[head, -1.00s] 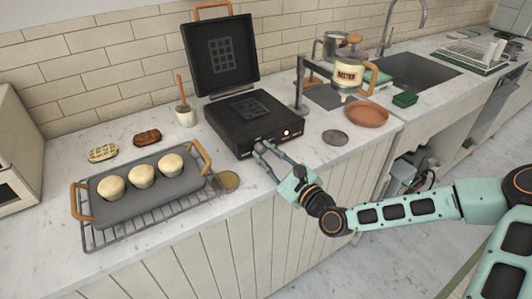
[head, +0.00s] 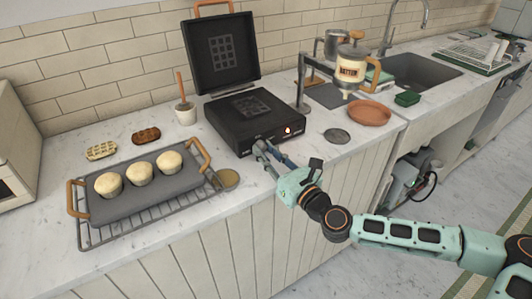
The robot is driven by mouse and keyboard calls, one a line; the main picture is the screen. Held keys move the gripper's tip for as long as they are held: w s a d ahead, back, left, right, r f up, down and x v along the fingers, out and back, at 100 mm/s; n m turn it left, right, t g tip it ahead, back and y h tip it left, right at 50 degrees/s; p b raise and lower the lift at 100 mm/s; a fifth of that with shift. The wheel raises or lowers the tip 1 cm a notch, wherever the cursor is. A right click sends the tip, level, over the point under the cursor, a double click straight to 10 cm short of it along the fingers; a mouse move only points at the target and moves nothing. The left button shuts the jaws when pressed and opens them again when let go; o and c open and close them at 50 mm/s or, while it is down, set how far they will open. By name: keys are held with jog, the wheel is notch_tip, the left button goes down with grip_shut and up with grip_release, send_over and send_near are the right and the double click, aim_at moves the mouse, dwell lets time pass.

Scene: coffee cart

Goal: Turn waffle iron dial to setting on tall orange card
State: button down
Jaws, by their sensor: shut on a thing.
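The black waffle iron (head: 228,122) stands open on the marble counter, its lid (head: 220,55) raised against the tiled wall. A small light glows orange (head: 288,131) on its front panel. My gripper (head: 258,147) is at the left part of that front panel, its fingertips shut on the dial. The fingers cover the dial, so its pointer and setting cannot be read. I see no tall orange card in this view.
The counter's front edge lies beneath my gripper.

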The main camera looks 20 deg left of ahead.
jog(key=shift+w+r, duration=0.1)
dwell(0.3)
jog(key=c, duration=2)
grip_release()
jog(key=v, duration=1.2)
